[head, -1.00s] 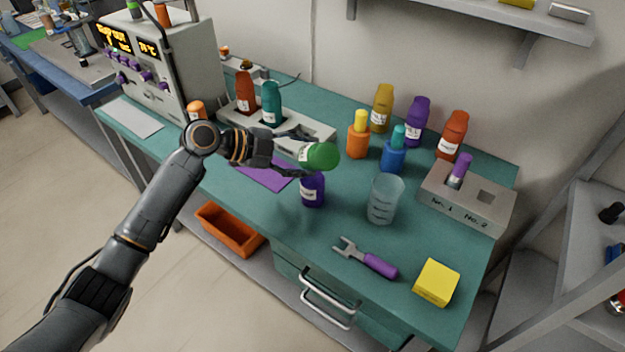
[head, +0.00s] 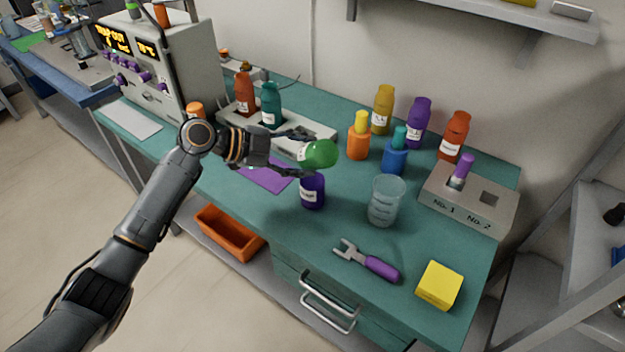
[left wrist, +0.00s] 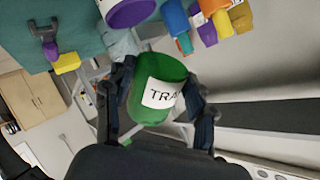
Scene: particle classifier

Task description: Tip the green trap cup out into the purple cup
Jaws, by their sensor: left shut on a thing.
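My left gripper (head: 297,148) is shut on the green trap cup (head: 320,154). The cup is tilted on its side in the head view, above the purple cup (head: 312,191). The left wrist view shows the green cup (left wrist: 158,85) between the two fingers, its white label reading "TRA". The purple cup stands on the teal bench with a white label on its front; a purple round shape at the top of the left wrist view (left wrist: 130,12) appears to be its rim. Whether anything is falling between the cups cannot be seen. My right gripper is not in view.
A clear beaker (head: 385,201) stands right of the purple cup. Several bottles stand behind it. A grey block (head: 467,199) with a purple-topped vial is at the right. A purple-handled tool (head: 368,262) and yellow block (head: 438,285) lie in front. A purple mat (head: 266,174) lies left.

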